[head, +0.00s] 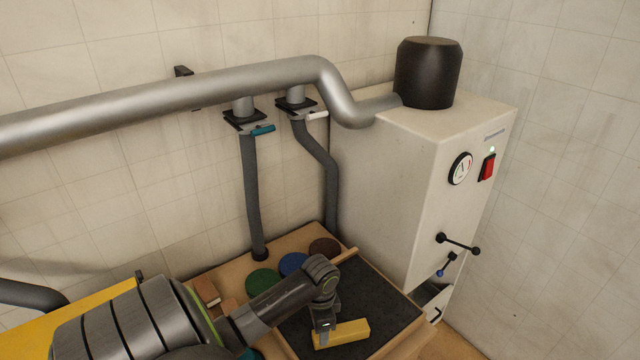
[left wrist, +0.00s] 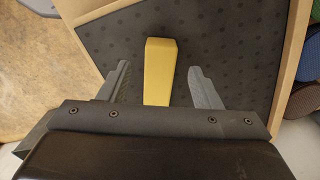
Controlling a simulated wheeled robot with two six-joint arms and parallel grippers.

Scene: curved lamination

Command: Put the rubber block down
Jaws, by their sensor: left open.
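The yellow block (head: 342,333), which I take to be the rubber block, lies on a dark speckled mat (head: 380,300) in a wooden-edged tray. It also shows in the left wrist view (left wrist: 161,62). My left gripper (head: 325,337) is over the block's left end, pointing down. In the left wrist view its two fingers stand apart, one on each side of the block, with a gap on both sides. The block's near end is hidden behind the gripper body. My right gripper is not in view.
Green (head: 263,282), blue (head: 293,264) and brown (head: 325,248) discs lie behind my arm, next to small brown blocks (head: 206,289). A white machine (head: 390,190) with levers stands at the back right. Grey pipes run down the wall. The mat's right side is clear.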

